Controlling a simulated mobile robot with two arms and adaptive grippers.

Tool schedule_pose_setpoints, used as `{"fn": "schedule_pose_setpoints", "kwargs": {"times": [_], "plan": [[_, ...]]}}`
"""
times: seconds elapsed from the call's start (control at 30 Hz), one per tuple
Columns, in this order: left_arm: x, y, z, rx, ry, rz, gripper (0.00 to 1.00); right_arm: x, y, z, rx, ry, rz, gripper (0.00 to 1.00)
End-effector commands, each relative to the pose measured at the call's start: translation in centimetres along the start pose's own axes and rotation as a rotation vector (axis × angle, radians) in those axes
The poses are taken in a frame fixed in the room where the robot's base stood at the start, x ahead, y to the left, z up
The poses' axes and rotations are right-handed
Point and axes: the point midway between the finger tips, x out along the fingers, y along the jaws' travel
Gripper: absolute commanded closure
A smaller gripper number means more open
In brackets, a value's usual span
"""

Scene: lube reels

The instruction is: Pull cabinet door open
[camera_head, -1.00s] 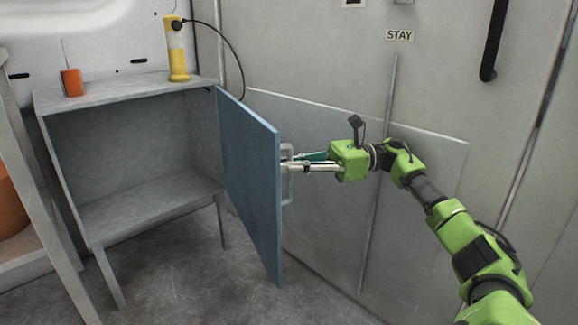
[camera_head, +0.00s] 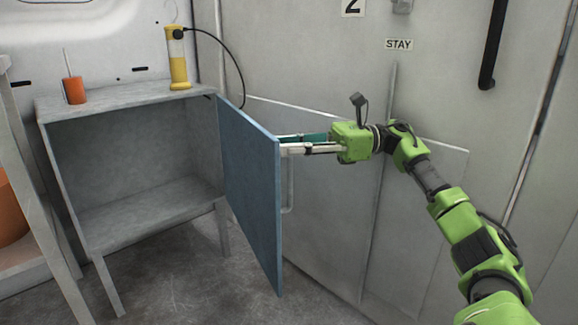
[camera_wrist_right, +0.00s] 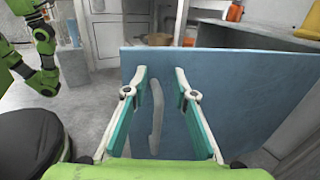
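The blue cabinet door (camera_head: 250,190) stands wide open, swung out from the right side of the grey cabinet (camera_head: 60,170). Its grey handle (camera_head: 288,187) is on the door's outer face, near the free edge. My right gripper (camera_head: 282,146) reaches in from the right at the door's outer face, near the top of the handle. In the right wrist view, the fingers (camera_wrist_right: 160,82) are spread apart, and the handle (camera_wrist_right: 156,115) shows between and below them. I cannot tell whether a finger touches the door. My left gripper is not seen in the head view.
A yellow lamp (camera_head: 177,60) with a black cable and an orange can (camera_head: 74,90) stand on the cabinet top. A grey wall with a STAY sign (camera_head: 398,45) is behind my right arm. The floor (camera_head: 200,270) before the cabinet is clear.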

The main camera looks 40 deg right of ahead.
Motion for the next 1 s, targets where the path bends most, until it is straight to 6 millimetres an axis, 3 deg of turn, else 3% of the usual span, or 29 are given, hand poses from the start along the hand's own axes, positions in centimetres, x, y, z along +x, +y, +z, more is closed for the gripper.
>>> {"fn": "schedule_pose_setpoints", "kwargs": {"times": [0.1,0.3,1.0], "plan": [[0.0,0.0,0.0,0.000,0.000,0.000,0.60,0.0,0.0,1.8,-0.003,-0.001,0.000,0.75],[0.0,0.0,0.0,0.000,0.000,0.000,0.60,0.0,0.0,3.2,0.001,0.001,0.000,0.75],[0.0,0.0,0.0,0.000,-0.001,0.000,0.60,0.0,0.0,3.4,0.002,0.001,0.000,0.75]]}}
